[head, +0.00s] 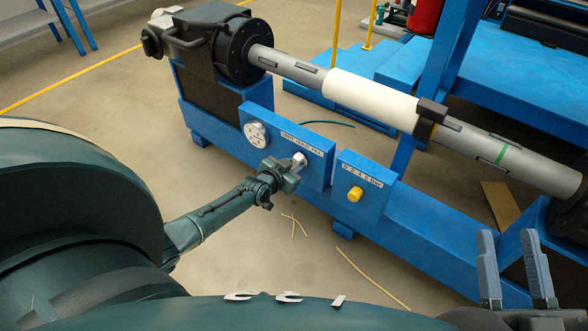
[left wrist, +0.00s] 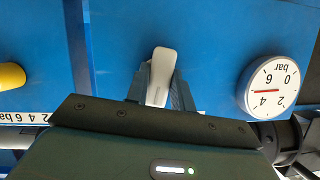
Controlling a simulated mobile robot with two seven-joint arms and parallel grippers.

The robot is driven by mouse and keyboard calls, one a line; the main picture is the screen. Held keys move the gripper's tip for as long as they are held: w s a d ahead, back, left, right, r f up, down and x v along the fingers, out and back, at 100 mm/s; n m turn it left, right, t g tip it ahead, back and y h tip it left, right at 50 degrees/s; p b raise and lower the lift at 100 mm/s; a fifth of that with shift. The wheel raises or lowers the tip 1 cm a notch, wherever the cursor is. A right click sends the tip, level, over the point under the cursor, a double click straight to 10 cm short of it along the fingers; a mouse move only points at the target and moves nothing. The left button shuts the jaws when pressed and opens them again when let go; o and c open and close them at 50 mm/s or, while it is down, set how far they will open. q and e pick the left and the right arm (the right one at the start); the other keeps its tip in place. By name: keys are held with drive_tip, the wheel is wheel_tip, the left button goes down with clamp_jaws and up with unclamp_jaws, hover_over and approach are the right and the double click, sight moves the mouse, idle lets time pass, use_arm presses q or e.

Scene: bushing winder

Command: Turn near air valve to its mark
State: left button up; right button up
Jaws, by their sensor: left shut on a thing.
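The air valve shows as a pale metal lever (head: 299,160) on the blue front panel, beside a small printed label. In the left wrist view the lever (left wrist: 162,62) stands between the dark fingers of my left gripper (left wrist: 160,88). My left gripper (head: 290,172) is shut on this lever, and its fingers hide part of it. I cannot make out the mark. My right gripper (head: 510,234) is open and empty at the lower right, away from the valve.
A round gauge (head: 257,134) sits left of the lever; in the left wrist view its red needle (left wrist: 266,91) points between 4 and 6. A yellow knob (head: 355,194) sits on the bar-scale box to the right. The winder shaft (head: 370,98) runs above. Yellow strips (head: 372,278) lie on the floor.

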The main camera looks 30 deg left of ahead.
use_arm(q)
drive_tip(key=shift+n+h+b, duration=0.6)
drive_tip(key=shift+n+b, duration=0.2)
drive_tip(key=shift+b, duration=0.1)
use_arm(e)
drive_tip(key=shift+w+d+r+n+t+y, duration=0.15)
drive_tip(key=shift+r+n+t+y, duration=0.2)
drive_tip(key=shift+r+n+y, duration=0.3)
drive_tip(key=shift+w+d+r+n+t+y, duration=0.1)
drive_tip(key=shift+r+n+t+y, duration=0.35)
drive_tip(key=shift+r, duration=0.3)
use_arm(q)
drive_tip(key=o, duration=1)
drive_tip(key=shift+s+r, duration=0.15)
drive_tip(key=shift+p+v, duration=4)
drive_tip(key=shift+v, duration=2.4)
use_arm(e)
drive_tip(key=shift+s+d+f+m+g+h, duration=0.1)
drive_tip(key=shift+s+f+m+g+h, duration=0.1)
drive_tip(key=shift+f+m+g+h, duration=0.4)
drive_tip(key=shift+s+a+f+m+g+h, duration=0.1)
drive_tip(key=shift+s+f+m+g+h, duration=0.1)
drive_tip(key=shift+f+h, duration=0.65)
drive_tip(key=shift+s+d+f+m+g+h, duration=0.1)
drive_tip(key=shift+s+f+m+g+h, duration=0.1)
drive_tip(key=shift+f+m+g+h, duration=0.35)
